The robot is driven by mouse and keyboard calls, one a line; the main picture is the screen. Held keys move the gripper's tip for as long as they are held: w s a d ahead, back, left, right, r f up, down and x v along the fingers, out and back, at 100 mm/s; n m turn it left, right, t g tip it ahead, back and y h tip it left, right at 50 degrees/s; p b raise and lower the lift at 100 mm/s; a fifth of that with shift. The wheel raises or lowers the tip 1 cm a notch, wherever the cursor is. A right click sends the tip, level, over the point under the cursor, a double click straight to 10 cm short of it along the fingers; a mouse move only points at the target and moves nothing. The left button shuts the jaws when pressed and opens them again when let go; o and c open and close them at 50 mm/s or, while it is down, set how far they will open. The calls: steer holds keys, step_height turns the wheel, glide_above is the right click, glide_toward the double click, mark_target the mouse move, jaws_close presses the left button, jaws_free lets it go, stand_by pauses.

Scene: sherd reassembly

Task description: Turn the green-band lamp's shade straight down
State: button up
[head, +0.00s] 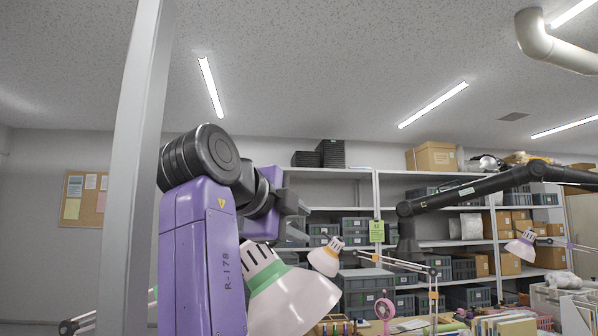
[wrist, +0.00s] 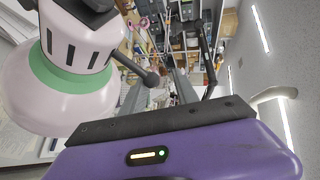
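The green-band lamp's shade (head: 292,300) is pale pinkish white, with a green band and dark vent slots in its neck. In the head view it hangs tilted, its wide mouth toward the lower right, partly hidden by my purple arm. In the wrist view the shade (wrist: 62,75) fills the left side, close to the camera, with a dark joint at its top. My gripper (head: 293,213) is above the shade in the head view, apart from it in the picture. In the wrist view its two grey fingers (wrist: 160,92) stand apart with nothing held between them.
An orange-band lamp (head: 325,258) and a purple-band lamp (head: 522,247) stand farther back. A black jointed arm (head: 470,188) crosses at the right. Shelves (head: 440,242) with crates line the back wall. A pale post (head: 138,150) stands at the left. A pink ring-shaped item (head: 384,309) is on the table.

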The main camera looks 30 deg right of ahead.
step_height(320, 180, up, 10)
steer(key=shift+f+p, duration=0.25)
steer(key=shift+p, duration=0.2)
